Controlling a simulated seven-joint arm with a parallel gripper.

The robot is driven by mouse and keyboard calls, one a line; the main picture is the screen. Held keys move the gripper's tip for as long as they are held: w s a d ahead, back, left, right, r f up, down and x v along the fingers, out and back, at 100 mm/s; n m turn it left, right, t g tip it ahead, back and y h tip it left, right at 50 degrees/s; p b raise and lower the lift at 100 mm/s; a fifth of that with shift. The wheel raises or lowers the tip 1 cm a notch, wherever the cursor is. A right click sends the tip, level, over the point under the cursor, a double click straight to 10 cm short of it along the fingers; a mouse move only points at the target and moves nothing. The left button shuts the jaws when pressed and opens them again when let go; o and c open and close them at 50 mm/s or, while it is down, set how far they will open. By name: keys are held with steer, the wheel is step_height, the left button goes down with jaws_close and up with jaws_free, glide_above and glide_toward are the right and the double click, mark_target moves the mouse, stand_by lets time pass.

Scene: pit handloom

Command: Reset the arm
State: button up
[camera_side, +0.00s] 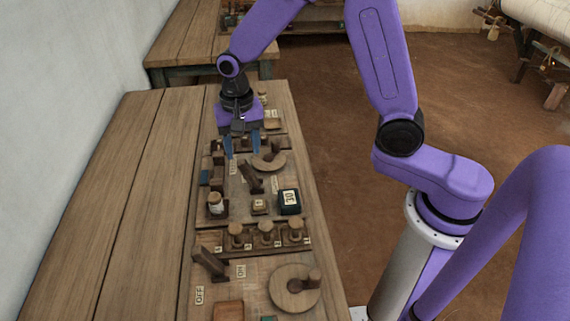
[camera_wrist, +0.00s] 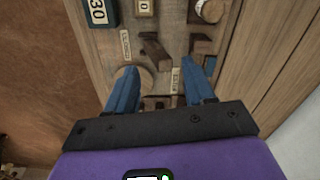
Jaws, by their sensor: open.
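My gripper (camera_side: 243,152) is open above the far half of the wooden control board, its two blue fingers pointing down. In the wrist view my gripper (camera_wrist: 168,75) has its fingers spread with nothing held between them. A dark wooden lever (camera_side: 251,178) stands just nearer the side camera than the fingertips. In the wrist view the lever (camera_wrist: 156,52) shows beyond and between the fingers. Whether either finger touches the board cannot be told.
A round wooden dial (camera_side: 268,162) lies close to the right finger. A dark block marked 30 (camera_side: 289,201), a jar-like knob (camera_side: 216,204) and several wooden pegs (camera_side: 266,233) stand nearer. A large wheel (camera_side: 294,288) is at the front. The bench's left planks (camera_side: 100,220) are clear.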

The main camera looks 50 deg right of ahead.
steer(key=s+d+r+n, duration=0.2)
steer(key=s+n, duration=0.4)
steer(key=s, duration=0.3)
steer(key=s+d+r+n, duration=0.2)
steer(key=s+n, duration=0.5)
steer(key=s, duration=0.2)
steer(key=s+d+r+n, duration=0.2)
steer(key=s+r+n, duration=0.1)
steer(key=s+n, duration=0.3)
steer(key=s, duration=0.2)
steer(key=shift+s+d, duration=0.3)
steer(key=shift+s, duration=0.1)
stand_by(1.0)
